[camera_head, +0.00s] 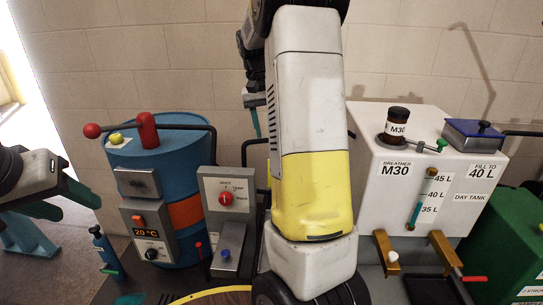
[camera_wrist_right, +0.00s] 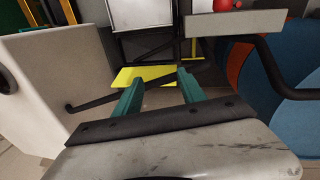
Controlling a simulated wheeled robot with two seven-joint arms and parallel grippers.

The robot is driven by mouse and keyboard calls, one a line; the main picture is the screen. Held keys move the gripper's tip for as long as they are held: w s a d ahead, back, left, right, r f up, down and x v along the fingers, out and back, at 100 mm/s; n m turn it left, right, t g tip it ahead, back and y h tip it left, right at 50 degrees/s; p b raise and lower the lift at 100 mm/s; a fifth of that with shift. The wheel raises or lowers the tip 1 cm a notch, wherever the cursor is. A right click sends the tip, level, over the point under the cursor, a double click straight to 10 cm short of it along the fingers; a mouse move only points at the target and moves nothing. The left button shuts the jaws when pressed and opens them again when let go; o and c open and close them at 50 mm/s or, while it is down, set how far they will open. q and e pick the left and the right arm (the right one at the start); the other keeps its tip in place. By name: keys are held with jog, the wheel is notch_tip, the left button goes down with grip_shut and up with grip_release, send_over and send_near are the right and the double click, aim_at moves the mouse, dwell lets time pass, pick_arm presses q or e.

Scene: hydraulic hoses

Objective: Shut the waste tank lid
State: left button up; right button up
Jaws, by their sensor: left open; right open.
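No label reading waste tank is legible, and I cannot tell which lid belongs to it. A blue lid (camera_head: 480,130) sits on top of the white day tank (camera_head: 385,190); it looks closed. My left gripper (camera_head: 75,205) is open and empty at the far left, beside the blue drum. My right gripper is mostly hidden behind my white and yellow arm in the head view; one green finger (camera_head: 255,122) shows. In the right wrist view the right gripper (camera_wrist_right: 160,88) is open and empty, with a yellow plate (camera_wrist_right: 150,76) beyond its fingers.
The blue drum (camera_head: 175,180) carries a red-knobbed lever and a temperature display. A grey selector box (camera_head: 227,198) stands right of it. A green container (camera_head: 505,240) is at the lower right. In the right wrist view a black bent rod (camera_wrist_right: 95,108) lies left of the fingers.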

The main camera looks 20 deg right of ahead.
jog(key=w+d+f+m+g+h, duration=0.1)
jog(key=w+d+f+g+h, duration=0.15)
jog(key=w+d+f, duration=0.35)
jog(key=w+d+f+m+g+h, duration=0.1)
jog(key=w+d+f+g+h, duration=0.2)
jog(key=f, duration=0.4)
jog(key=w+x, duration=0.1)
jog(key=x, duration=0.6)
jog(key=shift+w+d+f+t, duration=0.15)
jog(key=shift+f+t, duration=0.2)
jog(key=shift+f, duration=0.2)
jog(key=shift+h, duration=0.25)
grip_shut()
